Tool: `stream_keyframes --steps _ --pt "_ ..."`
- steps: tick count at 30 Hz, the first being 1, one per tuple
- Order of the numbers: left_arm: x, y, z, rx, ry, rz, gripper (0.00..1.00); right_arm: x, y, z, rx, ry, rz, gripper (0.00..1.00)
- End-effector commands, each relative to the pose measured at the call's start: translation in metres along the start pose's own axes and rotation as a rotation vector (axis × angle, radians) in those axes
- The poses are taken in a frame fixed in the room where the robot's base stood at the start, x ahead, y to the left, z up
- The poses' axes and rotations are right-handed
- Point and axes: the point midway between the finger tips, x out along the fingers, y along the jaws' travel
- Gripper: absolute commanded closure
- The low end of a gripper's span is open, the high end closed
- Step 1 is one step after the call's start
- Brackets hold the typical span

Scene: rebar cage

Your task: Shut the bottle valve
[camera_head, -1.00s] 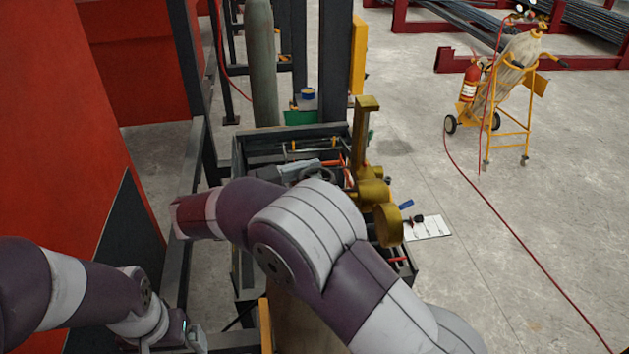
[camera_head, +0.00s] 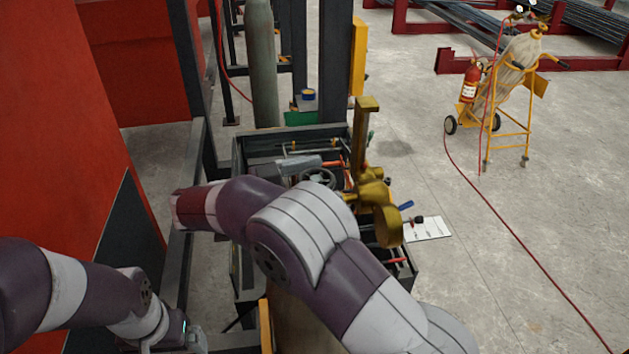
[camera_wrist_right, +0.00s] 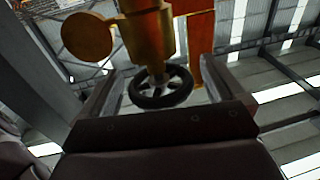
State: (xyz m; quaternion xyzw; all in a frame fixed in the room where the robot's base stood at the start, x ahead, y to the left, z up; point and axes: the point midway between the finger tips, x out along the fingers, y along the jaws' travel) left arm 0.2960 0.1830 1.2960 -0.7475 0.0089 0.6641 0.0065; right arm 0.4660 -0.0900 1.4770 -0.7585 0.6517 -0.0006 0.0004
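The bottle valve is a brass-coloured body (camera_head: 366,187) with round gauge-like ends. It also fills the top of the right wrist view (camera_wrist_right: 150,38). Its dark spoked handwheel (camera_head: 321,178) shows above my right arm in the head view. In the right wrist view the handwheel (camera_wrist_right: 160,88) sits between the two fingers of my right gripper (camera_wrist_right: 160,85), with a visible gap on each side. The right gripper (camera_head: 305,168) is open, its far finger showing beside the wheel. The bottle body is hidden. My left gripper (camera_head: 185,338) is low at the bottom left, partly cut off.
A dark open tool box (camera_head: 240,150) with tools surrounds the valve area. A grey cylinder (camera_head: 262,70) and dark posts stand behind. Red panels (camera_head: 50,130) are on the left. A yellow bottle cart (camera_head: 508,130) with a red hose stands on open floor at right.

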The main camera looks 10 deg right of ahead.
Motion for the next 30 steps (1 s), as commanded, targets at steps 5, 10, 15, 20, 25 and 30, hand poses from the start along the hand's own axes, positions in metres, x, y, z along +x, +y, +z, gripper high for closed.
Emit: stream_keyframes --steps 5,10,15,20,25,30 --pt "0.000 0.000 0.000 0.000 0.000 0.000 0.03 0.000 0.000 -0.001 0.000 0.000 0.000 0.04" --pt "-0.004 0.000 -0.001 0.000 0.000 0.000 0.03 0.000 0.000 -0.024 0.003 -0.002 0.001 0.04" --pt "0.011 0.000 0.001 0.000 0.000 0.000 0.03 0.018 0.022 -0.046 0.005 -0.003 0.002 0.04" --pt "0.031 0.000 0.004 0.000 -0.001 0.000 0.03 0.046 0.056 -0.075 0.005 -0.003 0.001 0.04" --pt "0.044 0.000 0.005 0.000 0.000 0.000 0.03 0.066 0.080 -0.097 0.003 -0.002 0.001 0.04" --pt "0.047 0.000 0.005 0.000 0.000 0.000 0.03 0.074 0.089 -0.108 0.000 0.000 0.001 0.04"
